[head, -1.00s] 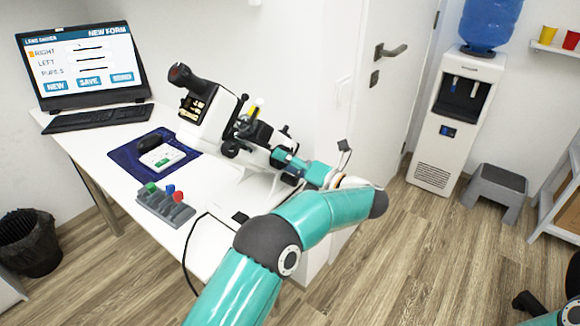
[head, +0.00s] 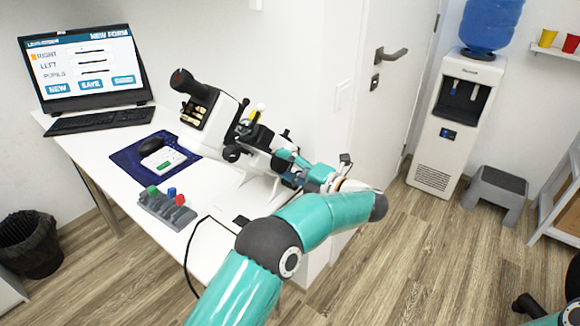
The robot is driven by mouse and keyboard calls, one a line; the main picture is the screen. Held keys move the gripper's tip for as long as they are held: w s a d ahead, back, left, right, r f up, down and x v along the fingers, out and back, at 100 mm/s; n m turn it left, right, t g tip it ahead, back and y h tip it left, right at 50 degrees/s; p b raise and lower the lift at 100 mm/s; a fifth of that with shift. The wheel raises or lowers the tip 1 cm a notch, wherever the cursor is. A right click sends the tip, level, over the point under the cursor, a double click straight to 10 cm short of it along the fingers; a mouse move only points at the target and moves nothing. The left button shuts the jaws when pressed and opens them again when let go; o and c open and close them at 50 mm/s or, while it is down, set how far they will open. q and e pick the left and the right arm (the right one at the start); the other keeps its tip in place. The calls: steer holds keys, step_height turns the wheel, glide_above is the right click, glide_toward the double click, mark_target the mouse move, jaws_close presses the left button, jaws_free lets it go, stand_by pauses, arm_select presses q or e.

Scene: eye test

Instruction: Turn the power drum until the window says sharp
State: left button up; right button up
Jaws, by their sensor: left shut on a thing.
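The white lens meter (head: 226,112) stands tilted on the desk, with a black eyepiece (head: 184,80) at its upper left end. A small window with brass-coloured parts (head: 194,112) shows on its left face; I cannot read any word there. My left gripper (head: 284,162) is at the right end of the instrument, shut on what seems to be the power drum. The fingers and wrist hide most of the drum, so its markings do not show.
On the white desk are a monitor (head: 84,68), a keyboard (head: 100,119), a mouse (head: 150,146) on a blue mat and a grey rack with coloured pieces (head: 164,207). A water cooler (head: 455,125) and grey step stool (head: 494,190) stand right of the door.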

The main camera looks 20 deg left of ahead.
arm_select(q)
steer(key=shift+a+f, duration=0.1)
steer(key=shift+a, duration=0.1)
steer(key=o, duration=1.2)
steer(key=shift+d, duration=0.1)
steer(key=shift+d, duration=0.15)
steer(key=shift+s+d, duration=0.2)
steer(key=shift+d, duration=0.4)
steer(key=v, duration=0.6)
steer(key=shift+s+d, duration=0.1)
steer(key=shift+d, duration=0.1)
